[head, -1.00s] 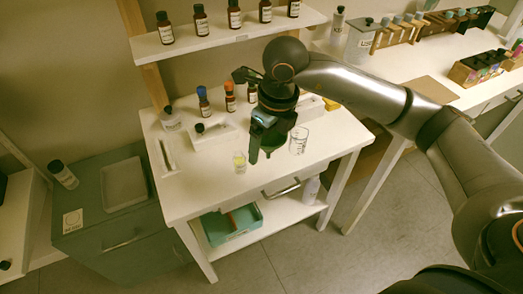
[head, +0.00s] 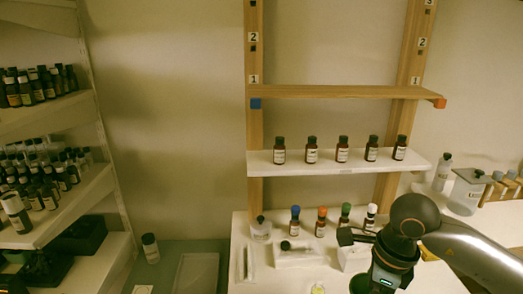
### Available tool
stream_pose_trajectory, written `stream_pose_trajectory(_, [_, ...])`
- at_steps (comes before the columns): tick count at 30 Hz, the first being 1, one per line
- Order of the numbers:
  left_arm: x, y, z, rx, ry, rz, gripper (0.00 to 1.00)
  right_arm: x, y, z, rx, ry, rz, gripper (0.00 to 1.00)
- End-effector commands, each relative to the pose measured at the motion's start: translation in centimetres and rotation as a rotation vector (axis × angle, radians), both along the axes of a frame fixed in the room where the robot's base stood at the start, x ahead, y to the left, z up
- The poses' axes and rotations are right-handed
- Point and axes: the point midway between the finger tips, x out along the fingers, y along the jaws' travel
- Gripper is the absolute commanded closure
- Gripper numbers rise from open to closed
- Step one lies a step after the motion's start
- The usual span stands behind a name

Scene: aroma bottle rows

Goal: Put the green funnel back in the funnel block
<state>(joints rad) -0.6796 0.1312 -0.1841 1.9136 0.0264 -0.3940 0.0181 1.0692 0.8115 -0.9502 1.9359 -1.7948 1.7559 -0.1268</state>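My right gripper (head: 378,284) comes in from the right and points down over the table. My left gripper is not in view.
Bottles with blue (head: 295,221), orange (head: 321,222), green (head: 345,214) and white (head: 370,217) caps stand on the table. A white tray (head: 297,258) lies before them. Several brown bottles stand on the shelf (head: 330,167) above. Racks of bottles (head: 40,85) are at left.

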Motion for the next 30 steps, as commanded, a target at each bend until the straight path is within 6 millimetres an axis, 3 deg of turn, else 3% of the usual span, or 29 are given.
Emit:
stream_pose_trajectory(24, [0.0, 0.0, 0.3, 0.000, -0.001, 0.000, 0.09, -3.8, -0.3, -1.1, -0.002, 0.001, 1.615, 0.66])
stream_pose_trajectory(30, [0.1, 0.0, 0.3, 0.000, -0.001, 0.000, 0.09, -4.5, -0.4, -1.2, -0.003, 0.000, 1.907, 0.66])
